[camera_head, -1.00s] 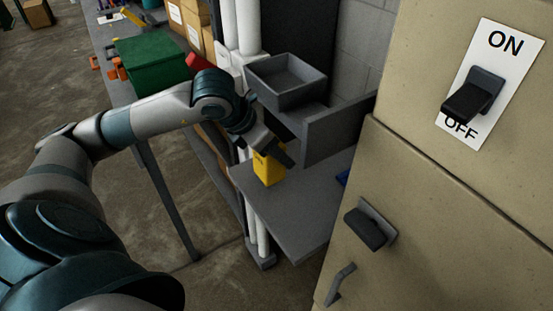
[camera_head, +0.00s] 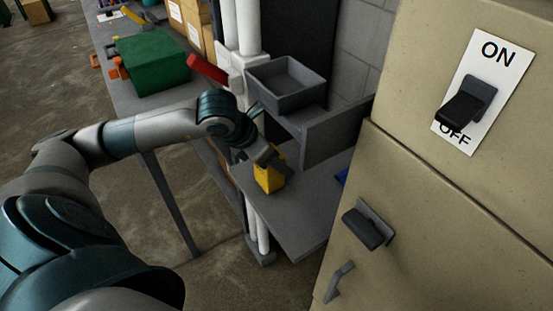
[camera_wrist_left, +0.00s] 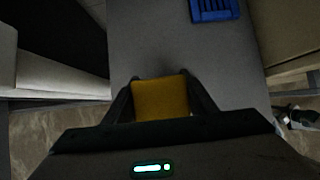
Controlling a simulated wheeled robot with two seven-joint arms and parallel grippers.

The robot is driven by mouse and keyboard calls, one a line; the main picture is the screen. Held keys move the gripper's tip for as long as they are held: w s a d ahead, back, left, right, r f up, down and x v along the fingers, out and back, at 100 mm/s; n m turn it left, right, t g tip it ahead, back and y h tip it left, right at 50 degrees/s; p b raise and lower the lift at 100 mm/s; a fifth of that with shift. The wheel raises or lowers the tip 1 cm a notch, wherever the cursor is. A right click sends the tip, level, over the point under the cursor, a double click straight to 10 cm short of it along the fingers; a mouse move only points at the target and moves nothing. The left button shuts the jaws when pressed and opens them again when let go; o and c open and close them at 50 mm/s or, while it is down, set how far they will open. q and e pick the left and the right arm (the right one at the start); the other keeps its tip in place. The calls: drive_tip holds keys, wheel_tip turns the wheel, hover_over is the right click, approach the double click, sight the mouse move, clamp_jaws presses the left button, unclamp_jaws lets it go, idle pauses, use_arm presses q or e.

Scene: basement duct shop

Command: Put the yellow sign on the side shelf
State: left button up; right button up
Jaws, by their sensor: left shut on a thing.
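The yellow sign (camera_head: 270,178) is a small yellow block-like piece in the head view, at the left edge of the grey side shelf (camera_head: 300,220). My left gripper (camera_head: 272,163) is shut on it from above. In the left wrist view the sign (camera_wrist_left: 160,98) sits between the two dark fingers, with the grey shelf (camera_wrist_left: 170,40) beyond and beneath it. Whether the sign touches the shelf surface I cannot tell. My right gripper is in neither view.
A blue slotted item (camera_wrist_left: 214,9) lies farther along the shelf. A grey tray (camera_head: 287,84) stands above the shelf at the back. The beige cabinet (camera_head: 440,190) with a switch and handles borders the shelf on the right. The shelf's front part is clear.

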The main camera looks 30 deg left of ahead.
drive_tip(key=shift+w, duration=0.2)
use_arm(q)
drive_tip(key=o, duration=1.1)
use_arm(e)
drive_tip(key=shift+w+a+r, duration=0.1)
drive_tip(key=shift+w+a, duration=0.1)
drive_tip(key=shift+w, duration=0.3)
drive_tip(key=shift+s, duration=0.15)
